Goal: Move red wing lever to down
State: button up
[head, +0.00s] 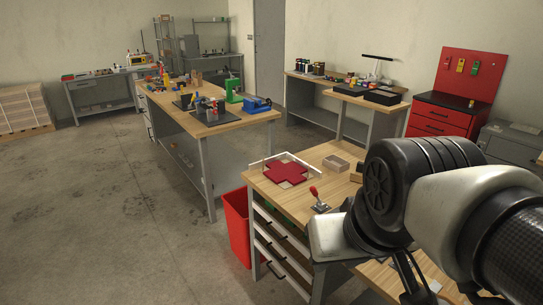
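A small lever with a red knob (314,191) stands on a grey base plate (321,208) at the front edge of the near wooden workbench (262,188). It stands up from its base, tilted slightly left in the picture. Behind it lies a flat red cross-shaped blank (286,172) inside a low, pale frame on the bench. My gripper's fingers do not show.
A small open wooden box (336,163) sits behind the lever. My arm hides much of the bench's right side. A red bin (236,226) stands beside the bench's drawers. A longer workbench with tools (209,112) is behind. The concrete floor at left is clear.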

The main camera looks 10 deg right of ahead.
aim_at(313, 189)
jog(key=k+l, duration=0.5)
jog(key=l, duration=0.2)
jog(key=i+j+z, duration=0.1)
jog(key=z, duration=0.3)
jog(key=i+j+z, duration=0.1)
jog(key=z, duration=0.35)
jog(key=j+z, duration=0.1)
jog(key=z, duration=0.3)
jog(key=i+j+z, duration=0.2)
jog(key=j, duration=0.15)
jog(key=j+z, duration=0.15)
jog(key=j, duration=0.25)
jog(key=i+j+z, duration=0.2)
jog(key=j, duration=0.2)
jog(key=j+z, duration=0.2)
jog(key=j, duration=2.45)
jog(key=i, duration=0.05)
